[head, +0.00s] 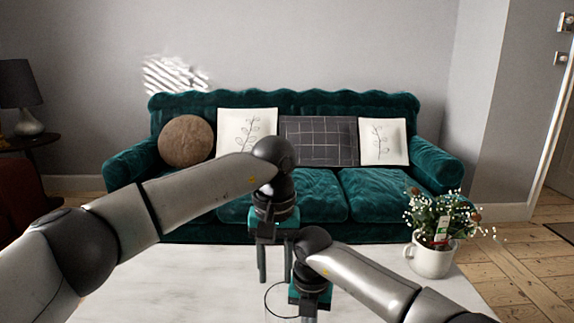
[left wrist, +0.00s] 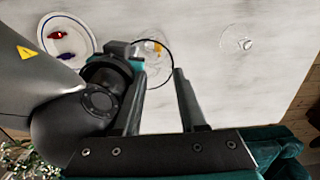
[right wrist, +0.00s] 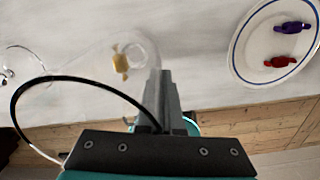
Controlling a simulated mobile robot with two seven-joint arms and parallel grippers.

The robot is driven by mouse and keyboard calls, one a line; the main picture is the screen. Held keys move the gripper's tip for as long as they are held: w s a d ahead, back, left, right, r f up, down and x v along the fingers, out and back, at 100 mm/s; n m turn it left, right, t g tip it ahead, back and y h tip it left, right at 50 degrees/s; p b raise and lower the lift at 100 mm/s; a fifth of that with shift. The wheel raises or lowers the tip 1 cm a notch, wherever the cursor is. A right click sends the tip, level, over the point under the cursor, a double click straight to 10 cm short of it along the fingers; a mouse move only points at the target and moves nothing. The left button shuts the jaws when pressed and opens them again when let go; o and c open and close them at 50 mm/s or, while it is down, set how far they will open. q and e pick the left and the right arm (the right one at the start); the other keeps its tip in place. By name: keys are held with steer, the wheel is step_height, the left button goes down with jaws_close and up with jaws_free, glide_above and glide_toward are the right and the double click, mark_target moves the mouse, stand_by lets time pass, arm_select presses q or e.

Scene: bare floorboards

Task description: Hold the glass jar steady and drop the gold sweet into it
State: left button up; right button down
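The clear glass jar (head: 267,305) stands on the white marble table, its dark-edged mouth showing as a ring in the left wrist view (left wrist: 172,53). The gold sweet (right wrist: 120,62) shows through the glass, inside the jar's outline and apparently low in it; it also shows in the left wrist view (left wrist: 154,47). My left gripper (head: 275,280) is open and empty above the jar mouth, fingers pointing down. My right gripper (right wrist: 162,75) has its fingers close together at the jar's side, shut on its wall; the exact contact is partly hidden.
A blue-rimmed white plate (right wrist: 240,60) holds a red sweet (right wrist: 280,62) and a purple sweet (right wrist: 292,27). A clear glass piece, perhaps a lid (left wrist: 243,42), lies apart on the table. A potted plant (head: 432,257) stands at the right; a green sofa (head: 300,198) is behind.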

arm_select(q)
steer(key=shift+o, duration=0.3)
steer(key=shift+s+d, duration=0.1)
steer(key=shift+d, duration=0.3)
arm_select(e)
steer(key=shift+a, duration=0.25)
arm_select(q)
steer(key=shift+r, duration=0.1)
arm_select(e)
steer(key=shift+s, duration=0.1)
arm_select(q)
step_height(320, 180, up, 12)
steer(key=shift+a, duration=0.3)
arm_select(e)
steer(key=shift+d, duration=0.15)
stand_by(0.5)
steer(key=c, duration=1)
jaws_free()
